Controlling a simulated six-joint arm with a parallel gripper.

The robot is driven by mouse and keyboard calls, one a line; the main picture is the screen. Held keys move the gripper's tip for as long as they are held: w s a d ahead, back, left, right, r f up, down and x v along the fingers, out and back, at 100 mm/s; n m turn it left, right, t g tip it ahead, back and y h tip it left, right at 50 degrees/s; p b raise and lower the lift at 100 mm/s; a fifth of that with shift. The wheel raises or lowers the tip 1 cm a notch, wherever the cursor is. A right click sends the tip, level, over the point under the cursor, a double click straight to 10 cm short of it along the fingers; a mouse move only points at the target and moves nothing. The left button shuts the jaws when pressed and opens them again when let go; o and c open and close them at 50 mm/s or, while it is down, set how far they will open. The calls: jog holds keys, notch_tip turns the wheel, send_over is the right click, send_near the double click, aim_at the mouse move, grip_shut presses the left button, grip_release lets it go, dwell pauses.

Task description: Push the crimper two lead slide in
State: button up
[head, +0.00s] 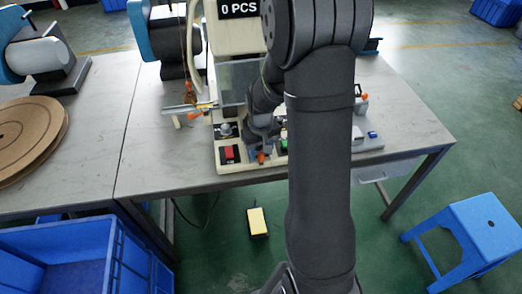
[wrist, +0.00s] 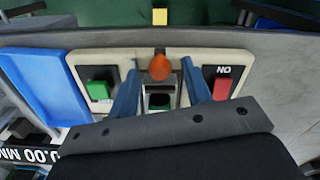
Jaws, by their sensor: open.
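An orange knob (wrist: 159,67) stands at the front edge of the cream machine base, at the end of a short track with a dark slot. It looks like the handle of the lead slide, but which crimper it belongs to I cannot tell. The knob also shows in the head view (head: 261,157), just below my gripper (head: 262,142). In the wrist view my gripper's blue fingers are spread, one on each side of the track. The knob lies between and slightly beyond the fingertips. Nothing is held. Contact with the knob cannot be told.
A red switch (wrist: 222,84) and a green button (wrist: 98,90) flank the fingers on the base. A blue tray (wrist: 40,85) lies beyond the green button. A clear guard (head: 238,80) stands behind my gripper. A cardboard reel (head: 30,128) lies at left.

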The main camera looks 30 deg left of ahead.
jog(key=shift+c, duration=0.3)
grip_shut()
jog(key=w+a, duration=0.7)
jog(key=shift+w+a, duration=0.25)
jog(key=shift+r, duration=0.1)
grip_release()
jog(key=shift+w, duration=0.1)
jog(key=shift+o, duration=0.3)
notch_tip(320, 180, up, 17)
jog(key=shift+r, duration=0.15)
